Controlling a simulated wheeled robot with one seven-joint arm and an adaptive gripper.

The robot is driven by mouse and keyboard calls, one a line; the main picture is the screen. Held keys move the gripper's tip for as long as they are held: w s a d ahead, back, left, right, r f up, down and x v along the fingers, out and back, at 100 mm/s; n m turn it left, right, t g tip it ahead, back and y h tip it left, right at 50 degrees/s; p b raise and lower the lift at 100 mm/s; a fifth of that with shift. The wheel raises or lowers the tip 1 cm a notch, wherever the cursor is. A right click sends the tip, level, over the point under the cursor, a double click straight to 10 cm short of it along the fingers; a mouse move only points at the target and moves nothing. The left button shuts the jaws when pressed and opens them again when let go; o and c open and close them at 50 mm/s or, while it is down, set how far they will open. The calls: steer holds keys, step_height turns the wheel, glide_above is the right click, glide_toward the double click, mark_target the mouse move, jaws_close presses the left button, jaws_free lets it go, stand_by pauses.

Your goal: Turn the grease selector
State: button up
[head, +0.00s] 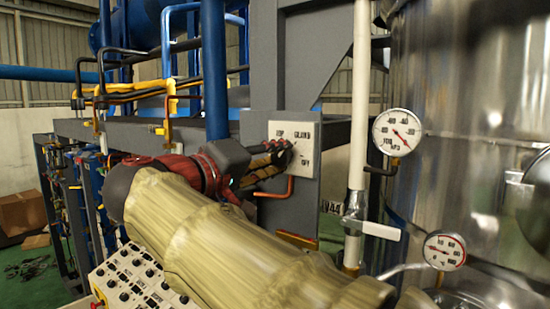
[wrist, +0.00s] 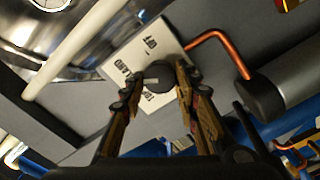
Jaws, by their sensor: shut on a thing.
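The grease selector is a dark round knob (wrist: 158,79) on a white plate (head: 300,125) lettered TOP, GLAND and OFF. The plate also shows in the wrist view (wrist: 140,50). A pale pointer on the knob points left in the wrist view, on the side of the GLAND and TOP lettering; its exact setting is hard to tell. My gripper (wrist: 156,76) is shut on the knob, with one brown finger at each side. In the head view my gripper (head: 284,150) reaches the plate from the left and hides most of the knob.
A copper pipe (wrist: 212,37) leaves the plate close by my gripper. In the head view, a pale vertical pipe (head: 359,110) with a white-handled valve (head: 375,229), two gauges (head: 397,132) (head: 444,250) and a steel vessel (head: 470,80) stand right. A button panel (head: 140,280) sits lower left.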

steer(key=n+p, duration=0.2)
steer(key=n, duration=0.4)
steer(key=shift+n, duration=0.3)
steer(key=n+p, duration=0.1)
steer(key=n, duration=0.2)
steer(key=shift+p, duration=0.35)
steer(key=shift+f+n+p, duration=0.2)
steer(key=shift+n+p, duration=0.55)
steer(key=shift+n, duration=0.85)
steer(key=o, duration=1.1)
